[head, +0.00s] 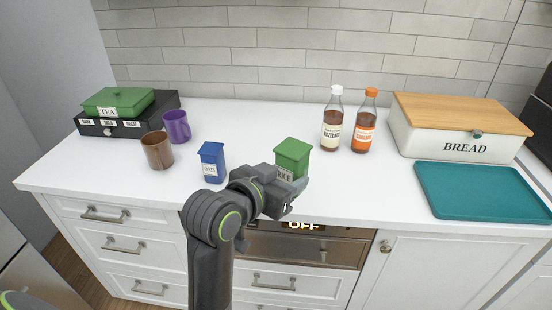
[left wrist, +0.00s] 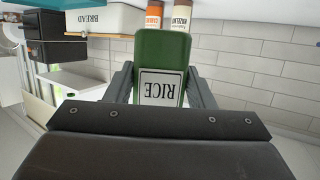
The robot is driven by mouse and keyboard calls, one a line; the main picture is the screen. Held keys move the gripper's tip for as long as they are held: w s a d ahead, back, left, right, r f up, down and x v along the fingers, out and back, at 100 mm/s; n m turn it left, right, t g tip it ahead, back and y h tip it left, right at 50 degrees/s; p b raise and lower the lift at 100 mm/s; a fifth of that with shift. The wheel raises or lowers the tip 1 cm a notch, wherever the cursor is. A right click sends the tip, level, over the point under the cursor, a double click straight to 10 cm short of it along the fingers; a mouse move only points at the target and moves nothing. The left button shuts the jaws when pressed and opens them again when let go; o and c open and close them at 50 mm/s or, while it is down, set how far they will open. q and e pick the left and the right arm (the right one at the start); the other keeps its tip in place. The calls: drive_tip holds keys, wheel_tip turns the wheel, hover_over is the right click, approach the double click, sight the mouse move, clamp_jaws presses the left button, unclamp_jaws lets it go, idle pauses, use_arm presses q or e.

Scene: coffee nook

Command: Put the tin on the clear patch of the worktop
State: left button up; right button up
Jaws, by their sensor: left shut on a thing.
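A green tin labelled RICE (head: 294,157) is near the front middle of the worktop in the head view. It also shows in the left wrist view (left wrist: 163,50), between the fingers. My left gripper (head: 289,182) is shut on the green tin; it also fills the lower part of the left wrist view (left wrist: 160,88). The tin looks upright; I cannot tell whether its base touches the worktop, as the gripper hides its lower part. The white worktop (head: 350,185) is bare to the right of the tin. My right gripper is not in view.
A blue tin (head: 211,162) stands left of the gripper, with brown (head: 158,151) and purple (head: 177,126) mugs beyond. A green TEA tin (head: 118,102) sits on a black box (head: 165,104). Two bottles (head: 332,120) stand behind; a bread bin (head: 455,130) and teal tray (head: 480,192) are right.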

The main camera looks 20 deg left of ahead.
use_arm(q)
drive_tip(key=s+d+f+m+g+h, duration=0.5)
drive_tip(key=d+f+m+g+h, duration=0.2)
drive_tip(key=d+m+g+h, duration=0.3)
drive_tip(key=shift+s+d+f+m+g+h, duration=0.3)
drive_tip(key=shift+m+g+h, duration=0.1)
drive_tip(key=shift+m+g, duration=1.45)
drive_tip(key=shift+m+t, duration=0.25)
drive_tip(key=s+a+f+n+t+y, duration=0.2)
drive_tip(key=a+n+t, duration=0.4)
drive_tip(key=a, duration=0.8)
drive_tip(key=shift+s+a+t+y, duration=0.4)
drive_tip(key=shift+s+t, duration=0.1)
drive_tip(key=shift+t, duration=0.3)
drive_tip(key=shift+w, duration=0.1)
